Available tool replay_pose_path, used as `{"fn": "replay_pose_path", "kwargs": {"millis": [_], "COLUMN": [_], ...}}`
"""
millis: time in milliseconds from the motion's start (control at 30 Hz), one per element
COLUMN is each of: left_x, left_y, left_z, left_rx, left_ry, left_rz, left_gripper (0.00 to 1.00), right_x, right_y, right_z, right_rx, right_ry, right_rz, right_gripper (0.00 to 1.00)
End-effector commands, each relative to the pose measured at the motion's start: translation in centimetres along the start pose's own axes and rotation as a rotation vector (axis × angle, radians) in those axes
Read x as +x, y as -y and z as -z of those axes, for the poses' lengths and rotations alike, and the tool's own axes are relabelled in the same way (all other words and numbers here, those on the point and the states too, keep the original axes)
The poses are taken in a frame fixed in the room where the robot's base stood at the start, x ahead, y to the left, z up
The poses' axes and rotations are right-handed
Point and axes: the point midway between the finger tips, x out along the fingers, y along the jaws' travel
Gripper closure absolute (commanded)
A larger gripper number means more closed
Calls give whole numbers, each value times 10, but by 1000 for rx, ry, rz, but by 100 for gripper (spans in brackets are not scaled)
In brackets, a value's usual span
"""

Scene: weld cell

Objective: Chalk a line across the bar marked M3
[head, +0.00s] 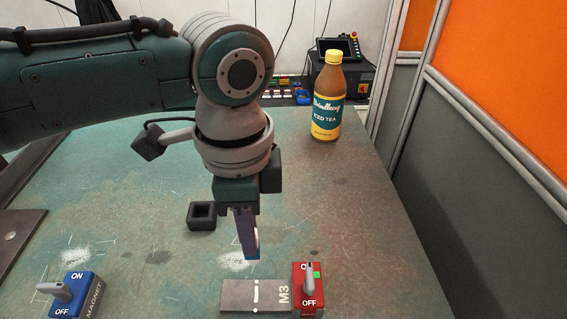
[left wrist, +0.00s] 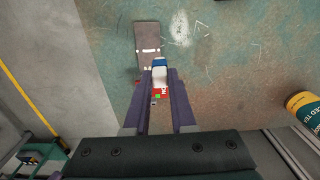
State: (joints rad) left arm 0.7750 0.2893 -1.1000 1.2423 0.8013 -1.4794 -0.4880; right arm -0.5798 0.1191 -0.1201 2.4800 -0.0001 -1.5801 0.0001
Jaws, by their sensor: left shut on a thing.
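The dark flat bar marked M3 (head: 235,295) lies on the green table at the front. Its right end meets a red magnet block (head: 309,300) with a grey lever and a green patch. A white line with gaps runs across the bar. The bar (left wrist: 147,32) and its white marks also show in the left wrist view. My left gripper (head: 250,255) points down above the table, behind the bar in the head view. It is shut on a white piece with a blue end, seemingly the chalk (left wrist: 159,75), mostly hidden by the fingers in the head view. My right gripper is not in view.
A blue magnet block (head: 72,296) stands front left. A small black square holder (head: 202,216) is behind the gripper. An iced tea bottle (head: 327,105) stands at the back right. White smudges mark the table. An orange and grey partition (head: 500,120) borders the right.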

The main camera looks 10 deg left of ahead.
Motion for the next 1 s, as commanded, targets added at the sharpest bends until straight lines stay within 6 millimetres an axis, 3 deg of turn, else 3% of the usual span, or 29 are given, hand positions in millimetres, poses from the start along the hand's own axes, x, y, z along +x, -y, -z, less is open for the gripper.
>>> {"fn": "replay_pose_path", "kwargs": {"millis": [267, 733, 1000], "left_x": [5, 54, 62], "left_y": [0, 0, 0], "left_z": [0, 0, 0], "left_rx": [0, -1, 0], "left_ry": [0, 0, -1], "left_rz": [0, -1, 0], "left_gripper": [100, 100, 100], "right_x": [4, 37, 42], "right_y": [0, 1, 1], "right_z": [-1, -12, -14], "right_rx": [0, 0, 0], "right_ry": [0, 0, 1], "right_rz": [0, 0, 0], "right_gripper": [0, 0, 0]}}
